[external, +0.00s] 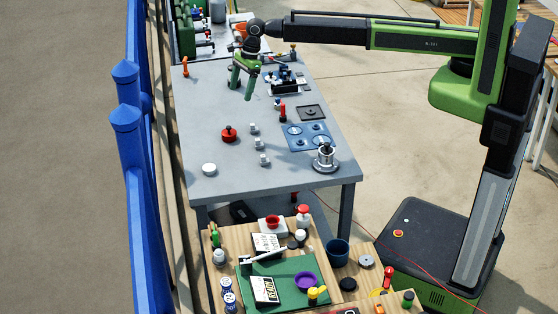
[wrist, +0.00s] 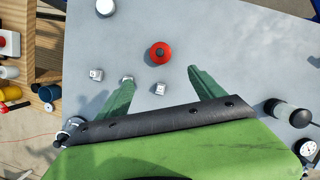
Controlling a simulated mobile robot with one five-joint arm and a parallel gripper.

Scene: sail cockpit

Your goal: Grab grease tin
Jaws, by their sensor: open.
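No label tells which item is the grease tin; two round items on the grey bench could be it. One is a red round piece with a dark knob on top (external: 229,134), mid-bench, also in the wrist view (wrist: 160,52). The other is a low white round piece (external: 209,169) near the front left corner, at the top left of the wrist view (wrist: 105,8). My gripper (external: 241,88) is open and empty, above the bench, behind the red piece in the external view. In the wrist view my gripper (wrist: 160,73) has the red piece just beyond its fingertips.
Small metal blocks (external: 258,143) stand right of the red piece. Farther right are a blue plate with round recesses (external: 306,137) and a metal flanged piece (external: 325,158). A black fixture (external: 286,83) stands at the back right. The bench's left front is mostly clear.

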